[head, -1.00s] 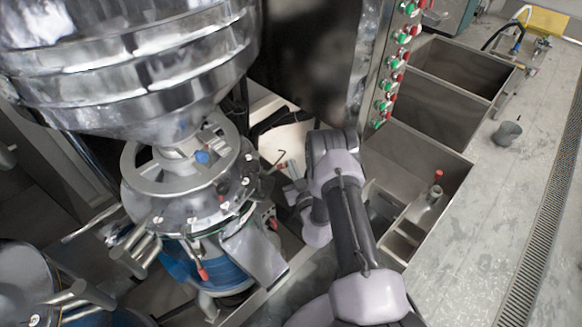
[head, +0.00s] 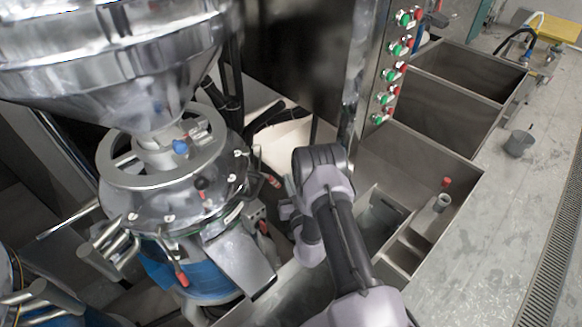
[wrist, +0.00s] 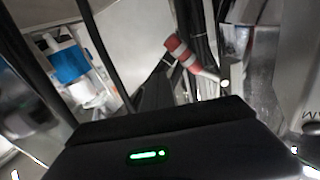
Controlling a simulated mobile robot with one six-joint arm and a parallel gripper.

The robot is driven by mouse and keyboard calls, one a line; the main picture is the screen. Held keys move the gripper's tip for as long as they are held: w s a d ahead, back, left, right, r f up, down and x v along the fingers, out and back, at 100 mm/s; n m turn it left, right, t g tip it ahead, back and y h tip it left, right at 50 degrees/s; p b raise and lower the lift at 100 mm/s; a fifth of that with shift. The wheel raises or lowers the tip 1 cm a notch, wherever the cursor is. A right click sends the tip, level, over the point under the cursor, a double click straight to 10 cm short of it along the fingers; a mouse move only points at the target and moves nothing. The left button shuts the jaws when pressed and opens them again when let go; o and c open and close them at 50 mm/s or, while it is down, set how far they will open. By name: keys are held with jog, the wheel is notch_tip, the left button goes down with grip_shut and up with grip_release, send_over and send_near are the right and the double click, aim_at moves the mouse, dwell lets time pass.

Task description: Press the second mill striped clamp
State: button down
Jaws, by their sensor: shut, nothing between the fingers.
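The red-and-white striped clamp handle (wrist: 182,53) is above the middle of the wrist view, tilted, with its red end to the upper left. In the head view a small red handle (head: 271,181), apparently the same clamp, shows at the right side of the steel mill (head: 165,190). My gripper (head: 288,208) is just right of and below that handle in the head view, small and partly hidden by my wrist. In the wrist view its dark housing fills the bottom, with the striped handle beyond it. It is shut and empty; I cannot see contact with the handle.
A large steel hopper (head: 120,60) stands above the mill. A panel of green and red buttons (head: 390,72) is at the upper middle. Open steel bins (head: 440,95) line the right, and a grey cup (head: 518,143) stands on the floor beyond.

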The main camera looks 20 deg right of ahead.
aim_at(278, 185)
jog(key=shift+w+a+f+b, duration=0.1)
jog(key=shift+a+f+b, duration=1.35)
jog(key=shift+f, duration=0.25)
